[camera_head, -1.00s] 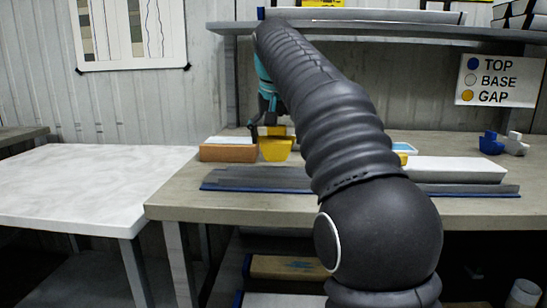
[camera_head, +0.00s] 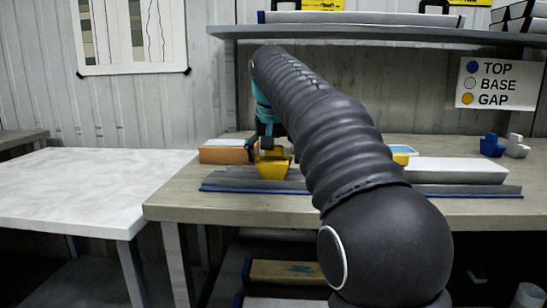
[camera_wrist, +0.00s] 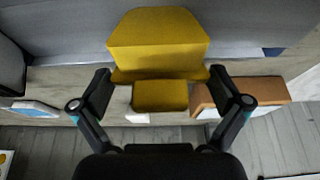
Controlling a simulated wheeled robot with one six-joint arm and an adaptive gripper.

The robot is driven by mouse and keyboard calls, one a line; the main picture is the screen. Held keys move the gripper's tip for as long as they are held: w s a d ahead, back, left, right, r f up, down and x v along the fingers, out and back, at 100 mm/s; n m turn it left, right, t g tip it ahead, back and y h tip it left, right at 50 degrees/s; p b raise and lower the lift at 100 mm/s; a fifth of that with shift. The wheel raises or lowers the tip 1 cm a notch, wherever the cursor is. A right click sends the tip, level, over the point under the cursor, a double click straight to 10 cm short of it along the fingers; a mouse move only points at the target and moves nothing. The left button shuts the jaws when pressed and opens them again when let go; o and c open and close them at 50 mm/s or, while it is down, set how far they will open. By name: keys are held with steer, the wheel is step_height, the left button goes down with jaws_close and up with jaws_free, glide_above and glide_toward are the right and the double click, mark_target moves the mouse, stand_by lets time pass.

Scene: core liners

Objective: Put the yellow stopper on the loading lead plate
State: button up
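The yellow stopper (camera_head: 274,170) is a block with a wide tapered body and a smaller raised part. In the wrist view the stopper (camera_wrist: 158,40) has its small part between the fingers, and the fingertips are at the sides of its wide flange. In the head view my gripper (camera_head: 266,147) is above the stopper, at the grey channel. Whether the stopper touches the channel is unclear. I see no part I can surely name the loading lead plate; the long grey channel (camera_head: 225,180) has a blue front edge.
An orange-brown block (camera_head: 227,152) lies left of the stopper; it also shows in the wrist view (camera_wrist: 262,91). A long white block (camera_head: 455,172) and small blue (camera_head: 491,147) and white (camera_head: 516,147) pieces are on the right. A white table (camera_head: 90,190) stands left.

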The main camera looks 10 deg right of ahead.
mark_target(273, 164)
steer(key=p+v, duration=0.3)
steer(key=v, duration=0.9)
steer(key=shift+p, duration=0.35)
steer(key=shift+r, duration=0.15)
steer(key=s+f+n+t+y, duration=0.1)
steer(key=s+f+n, duration=0.2)
steer(key=s+f, duration=2.5)
step_height(273, 164, down, 3)
steer(key=shift+s+d+n, duration=0.2)
steer(key=shift+s+n, duration=0.1)
steer(key=shift+s, duration=0.05)
